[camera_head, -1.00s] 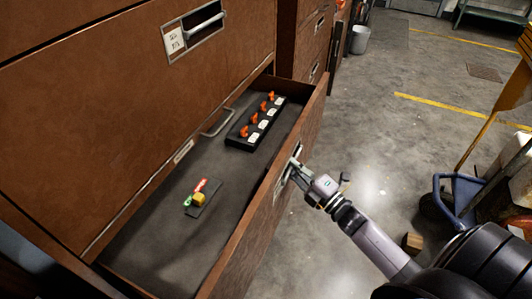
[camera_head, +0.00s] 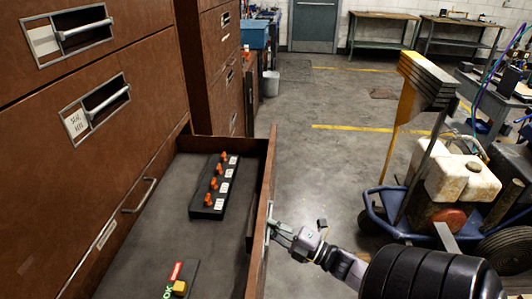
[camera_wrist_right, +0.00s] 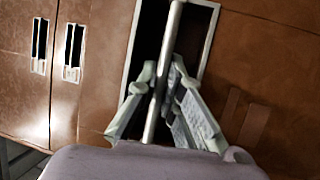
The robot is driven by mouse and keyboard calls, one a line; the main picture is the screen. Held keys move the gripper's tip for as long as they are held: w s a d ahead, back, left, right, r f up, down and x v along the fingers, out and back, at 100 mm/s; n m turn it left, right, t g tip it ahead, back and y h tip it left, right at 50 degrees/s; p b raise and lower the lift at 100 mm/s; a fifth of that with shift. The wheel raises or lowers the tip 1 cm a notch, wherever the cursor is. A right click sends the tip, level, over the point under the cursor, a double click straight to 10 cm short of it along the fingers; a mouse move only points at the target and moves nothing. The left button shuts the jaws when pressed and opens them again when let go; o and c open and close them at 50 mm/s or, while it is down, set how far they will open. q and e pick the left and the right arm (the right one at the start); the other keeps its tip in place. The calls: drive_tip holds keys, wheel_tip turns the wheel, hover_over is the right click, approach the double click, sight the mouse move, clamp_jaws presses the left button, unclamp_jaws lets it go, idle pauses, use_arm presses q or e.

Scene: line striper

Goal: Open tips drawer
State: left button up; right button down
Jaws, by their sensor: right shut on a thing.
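The brown tips drawer (camera_head: 258,226) stands pulled out from the cabinet in the head view. Inside it a black holder (camera_head: 215,187) with several orange tips lies toward the far end, and a small dark piece with red, green and yellow parts (camera_head: 179,277) lies nearer. My right gripper (camera_head: 274,230) is at the drawer's front face. In the right wrist view, my right gripper (camera_wrist_right: 158,92) is shut on the metal bar handle (camera_wrist_right: 172,35), with a finger on each side of the bar. My left gripper is in neither view.
Closed drawers with bar handles (camera_head: 105,98) are above the open one. To the right stands a blue-framed line striper cart (camera_head: 400,200) with a white tank. Grey floor (camera_head: 325,170) lies open between drawer and cart.

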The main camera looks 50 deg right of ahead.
drive_tip(key=c, duration=2)
unclamp_jaws()
drive_tip(key=v, duration=1.2)
